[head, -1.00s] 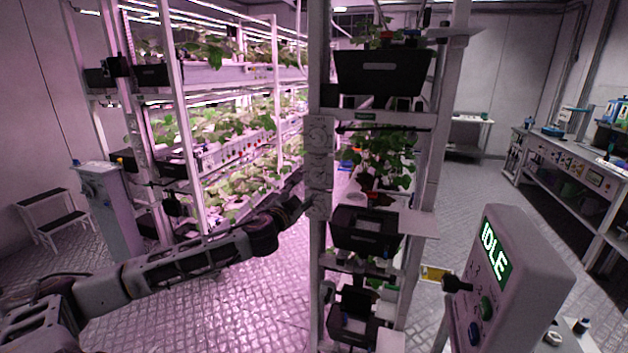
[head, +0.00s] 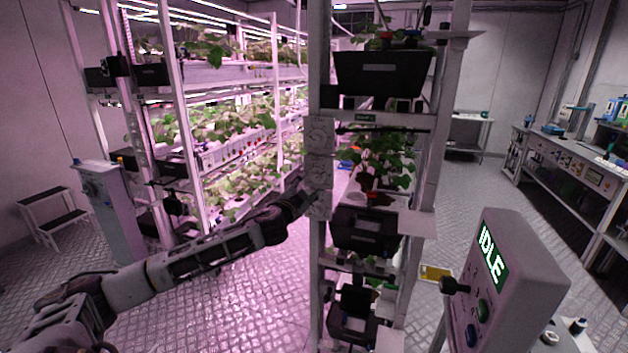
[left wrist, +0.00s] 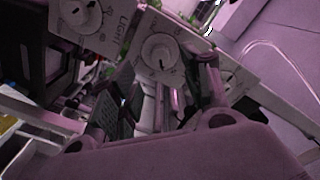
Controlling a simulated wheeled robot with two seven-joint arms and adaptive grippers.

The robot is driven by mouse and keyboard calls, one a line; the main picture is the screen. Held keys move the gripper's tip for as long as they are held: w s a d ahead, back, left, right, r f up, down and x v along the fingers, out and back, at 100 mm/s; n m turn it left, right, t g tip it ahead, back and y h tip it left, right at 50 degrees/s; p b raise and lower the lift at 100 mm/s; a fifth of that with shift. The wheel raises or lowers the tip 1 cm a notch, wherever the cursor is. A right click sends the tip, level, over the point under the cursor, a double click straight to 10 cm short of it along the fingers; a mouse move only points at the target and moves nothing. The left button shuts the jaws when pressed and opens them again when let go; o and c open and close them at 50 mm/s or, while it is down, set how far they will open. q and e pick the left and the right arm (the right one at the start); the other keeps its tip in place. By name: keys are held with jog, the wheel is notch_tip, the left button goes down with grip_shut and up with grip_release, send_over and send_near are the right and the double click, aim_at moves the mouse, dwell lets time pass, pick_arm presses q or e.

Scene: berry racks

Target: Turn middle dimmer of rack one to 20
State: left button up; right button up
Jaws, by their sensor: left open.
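Three pale dimmer panels sit one above another on the near rack's white post: the top dimmer (head: 320,133), the middle dimmer (head: 319,169) and the bottom dimmer (head: 318,205). My left gripper (head: 308,197) is at the post beside the lower panels. In the left wrist view, the open left gripper (left wrist: 168,95) has its fingers apart below a panel marked "LIGHT" with a round white knob (left wrist: 160,52). Another knob (left wrist: 80,13) shows at upper left. The knob settings are too small to read, and I cannot tell whether a finger touches a panel. My right gripper is out of view.
The near rack holds black planters (head: 380,74) and a lower black crate (head: 364,229). A control box reading "IDLE" (head: 515,275) stands at front right. A long plant rack (head: 178,110) is behind my left arm. The floor (head: 240,300) below the arm is clear.

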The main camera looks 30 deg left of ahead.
aim_at(315, 179)
pick_arm(q)
jog(key=shift+p+x, duration=0.9)
jog(key=shift+x, duration=2.7)
jog(key=c, duration=1.1)
jog(key=shift+o, duration=0.2)
